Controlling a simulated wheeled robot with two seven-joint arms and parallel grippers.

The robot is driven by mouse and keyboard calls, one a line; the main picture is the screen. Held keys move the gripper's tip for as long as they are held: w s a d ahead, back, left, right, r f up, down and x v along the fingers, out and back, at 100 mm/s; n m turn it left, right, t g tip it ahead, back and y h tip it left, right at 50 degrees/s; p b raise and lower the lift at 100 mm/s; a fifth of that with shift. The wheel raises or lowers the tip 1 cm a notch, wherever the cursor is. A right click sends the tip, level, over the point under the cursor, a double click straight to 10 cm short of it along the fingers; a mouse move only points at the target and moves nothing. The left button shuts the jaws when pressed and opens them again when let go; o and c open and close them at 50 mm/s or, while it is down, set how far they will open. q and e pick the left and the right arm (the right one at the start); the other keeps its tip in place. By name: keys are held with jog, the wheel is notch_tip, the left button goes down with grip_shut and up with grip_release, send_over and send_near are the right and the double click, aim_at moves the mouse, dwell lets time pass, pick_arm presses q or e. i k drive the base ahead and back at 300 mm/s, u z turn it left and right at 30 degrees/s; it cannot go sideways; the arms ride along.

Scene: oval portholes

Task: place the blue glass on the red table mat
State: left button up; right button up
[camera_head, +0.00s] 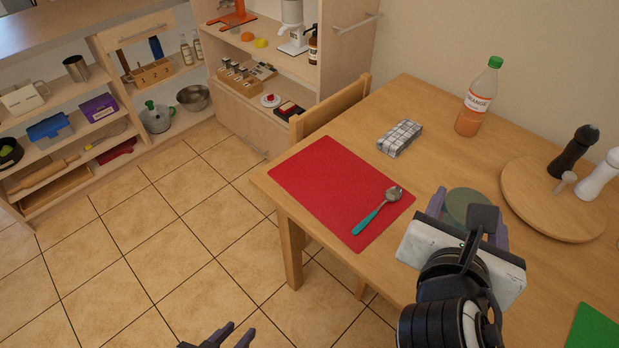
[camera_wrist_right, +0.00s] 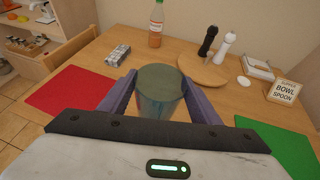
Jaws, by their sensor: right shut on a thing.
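The red table mat (camera_head: 330,187) lies near the table's left corner, with a spoon on its right part. The mat also shows at the left in the right wrist view (camera_wrist_right: 68,90). My right gripper (camera_head: 470,208) is shut on the blue glass (camera_head: 468,206), right of the mat. In the right wrist view the glass (camera_wrist_right: 160,100) stands between the two fingers, its round grey-green top facing up. I cannot tell whether its lower end touches the table. My left gripper (camera_head: 241,330) is low at the bottom edge, over the floor, its fingers apart and empty.
The teal-handled spoon (camera_head: 378,210) lies on the mat's right side. A folded checked cloth (camera_head: 400,138) and an orange bottle (camera_head: 478,98) stand behind. A round wooden board (camera_head: 540,205) with mills is at right. A green mat (camera_head: 594,330) lies at lower right. The mat's left part is clear.

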aim_at(339, 184)
jog(key=u, duration=2.35)
jog(key=k, duration=1)
jog(key=z, duration=0.9)
jog(key=i, duration=0.45)
jog(key=u, duration=0.05)
